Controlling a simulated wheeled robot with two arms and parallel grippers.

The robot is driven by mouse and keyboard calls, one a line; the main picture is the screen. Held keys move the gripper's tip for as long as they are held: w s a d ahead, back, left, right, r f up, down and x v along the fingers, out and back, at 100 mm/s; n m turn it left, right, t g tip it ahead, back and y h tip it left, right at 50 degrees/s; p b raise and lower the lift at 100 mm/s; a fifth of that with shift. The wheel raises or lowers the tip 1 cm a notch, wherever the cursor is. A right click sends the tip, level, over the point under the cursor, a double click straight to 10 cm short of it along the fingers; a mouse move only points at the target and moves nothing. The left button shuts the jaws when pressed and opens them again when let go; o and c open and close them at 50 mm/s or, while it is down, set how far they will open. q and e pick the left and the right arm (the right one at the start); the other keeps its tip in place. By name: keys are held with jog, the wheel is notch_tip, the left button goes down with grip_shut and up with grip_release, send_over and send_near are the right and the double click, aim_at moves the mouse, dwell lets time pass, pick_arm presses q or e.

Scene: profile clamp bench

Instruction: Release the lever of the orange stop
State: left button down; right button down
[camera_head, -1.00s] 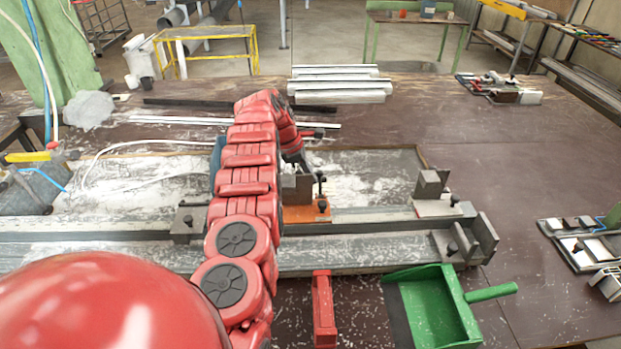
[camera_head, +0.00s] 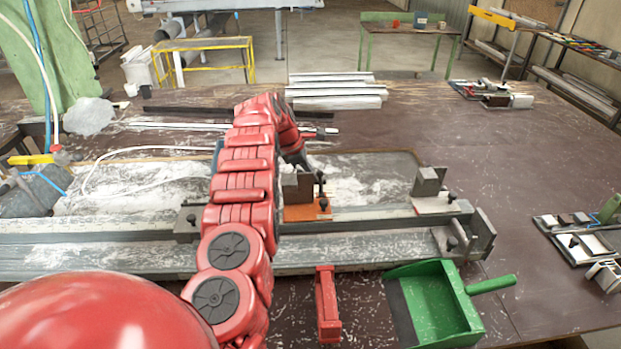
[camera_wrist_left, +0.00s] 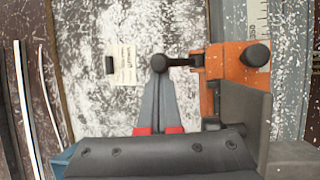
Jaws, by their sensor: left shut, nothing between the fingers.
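The orange stop (camera_head: 306,213) with its grey upright block sits on the rail in the middle of the bench. In the left wrist view its orange body (camera_wrist_left: 232,66) is at right, with a black round knob on it. Its black lever (camera_wrist_left: 182,62) sticks out to the left and ends in a ball. My left gripper (camera_wrist_left: 158,76) is shut and empty, its fingertips at the ball end of the lever; I cannot tell whether they touch. In the head view my left gripper (camera_head: 298,160) is just behind the stop, partly hidden by my red arm. My right gripper is not in view.
A grey stop (camera_head: 432,192) stands to the right on the rail, near the end plate (camera_head: 482,235). A green dustpan (camera_head: 436,305) and a red object (camera_head: 327,305) lie in front. Metal profiles (camera_head: 335,92) lie behind.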

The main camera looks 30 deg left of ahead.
pick_arm(q)
jog(key=shift+s+d+r, duration=0.1)
jog(key=shift+s+d, duration=0.05)
jog(key=shift+s, duration=0.05)
dwell(0.3)
jog(key=shift+r, duration=0.1)
dwell(0.3)
jog(key=v, duration=1.7)
jog(key=shift+b, duration=0.45)
jog(key=shift+s+r, duration=0.1)
jog(key=shift+s, duration=0.05)
